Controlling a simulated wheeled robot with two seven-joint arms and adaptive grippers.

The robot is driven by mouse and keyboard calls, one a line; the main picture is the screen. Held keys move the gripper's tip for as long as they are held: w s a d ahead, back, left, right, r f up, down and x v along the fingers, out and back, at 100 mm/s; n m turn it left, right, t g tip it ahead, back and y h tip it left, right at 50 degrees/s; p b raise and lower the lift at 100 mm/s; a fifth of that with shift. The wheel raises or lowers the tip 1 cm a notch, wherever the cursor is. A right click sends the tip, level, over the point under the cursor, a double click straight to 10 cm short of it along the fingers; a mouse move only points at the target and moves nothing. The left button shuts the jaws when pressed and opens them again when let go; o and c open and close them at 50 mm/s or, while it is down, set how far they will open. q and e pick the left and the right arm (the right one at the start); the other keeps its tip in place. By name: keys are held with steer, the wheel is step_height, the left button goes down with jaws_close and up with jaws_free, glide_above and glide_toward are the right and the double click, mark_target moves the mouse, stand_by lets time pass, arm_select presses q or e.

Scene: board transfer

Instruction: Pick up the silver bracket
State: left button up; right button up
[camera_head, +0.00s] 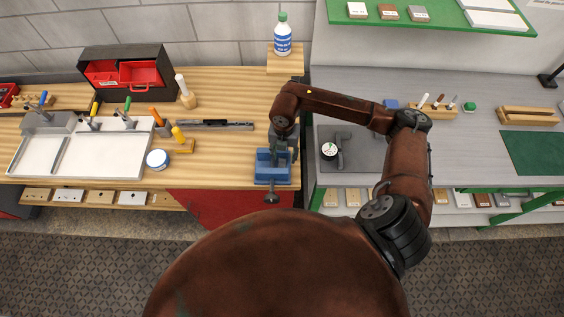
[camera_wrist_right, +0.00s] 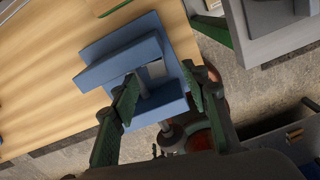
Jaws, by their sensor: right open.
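A small light-grey piece (camera_wrist_right: 157,69), which looks like the silver bracket, shows at the jaws of the blue vise (camera_wrist_right: 122,62) in the right wrist view. I cannot tell how it is seated. The head view shows the vise (camera_head: 272,177) at the right front corner of the wooden bench; there my arm hides the piece. My right gripper (camera_wrist_right: 163,103) is open, with its green-padded fingers apart over the vise, one on each side of its middle. Nothing is held between them. In the head view the right gripper (camera_head: 284,143) is partly hidden behind its arm. My left gripper is not in view.
The wooden bench (camera_head: 230,88) holds a red-and-black toolbox (camera_head: 122,75), white trays and hand tools on the left. A bottle (camera_head: 282,38) stands behind the vise. A grey bench (camera_head: 460,90) with a dial gauge (camera_head: 329,150) is to the right, across a narrow gap.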

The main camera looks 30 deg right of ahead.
mark_target(282, 166)
steer(key=shift+w+a+f, duration=0.15)
steer(key=shift+f, duration=0.15)
step_height(282, 166, down, 4)
steer(key=shift+a+f+p, duration=0.15)
steer(key=shift+p, duration=0.5)
steer(key=shift+w+f, duration=0.1)
steer(key=shift+f, duration=0.1)
steer(key=c, duration=0.3)
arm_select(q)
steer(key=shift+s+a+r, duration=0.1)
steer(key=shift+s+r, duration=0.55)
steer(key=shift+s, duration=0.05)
arm_select(e)
jaws_close()
